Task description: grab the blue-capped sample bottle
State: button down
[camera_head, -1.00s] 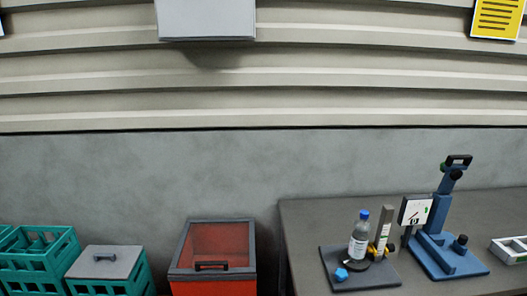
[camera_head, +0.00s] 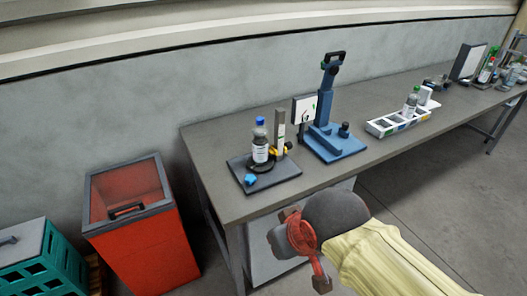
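The blue-capped sample bottle (camera_head: 260,151) stands upright on a dark base plate (camera_head: 285,179) near the left end of the grey table. It is clear with a white label. A grey post stands close on its right, and a small blue knob sits on the plate in front of it. My gripper (camera_head: 298,250) is below and right of the bottle in the picture, in front of the table's near edge. Its fingers are spread apart with nothing between them. It is well clear of the bottle.
A blue stand (camera_head: 325,128) with a dial panel is right of the bottle. A white tray (camera_head: 379,130) and a green-capped bottle (camera_head: 410,105) are farther right. A red bin (camera_head: 146,240) and teal crate (camera_head: 45,271) stand on the floor left of the table (camera_head: 214,130).

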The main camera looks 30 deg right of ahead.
aim_at(259, 142)
jog(key=i+l+z, duration=0.15)
jog(key=i, duration=0.35)
jog(key=i+l+z, duration=0.15)
jog(key=i, duration=0.4)
